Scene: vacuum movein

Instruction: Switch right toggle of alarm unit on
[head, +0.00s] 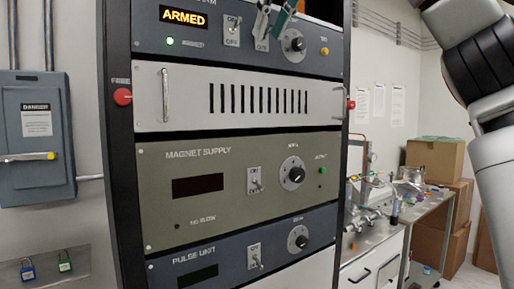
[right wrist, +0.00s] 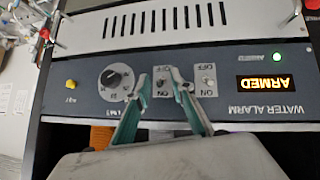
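The alarm unit (head: 208,38) is the dark blue panel at the top of the rack, with a lit ARMED display and a green light. In the right wrist view the unit (right wrist: 228,90) appears upside down. Its right toggle (right wrist: 162,87) shows between the fingers of my right gripper (right wrist: 160,80), which is open with a finger to each side. I cannot tell contact or the lever's position. In the head view the right gripper (head: 276,16) partly covers that toggle. The left toggle (head: 232,28) is beside it, uncovered. My left gripper is out of view.
A round knob (head: 293,44) and a yellow button (head: 324,51) sit right of the toggles. Below are a vented panel (head: 240,97), the magnet supply (head: 215,215) and the pulse unit (head: 215,258). Red knobs (head: 122,97) stick out at the rack sides.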

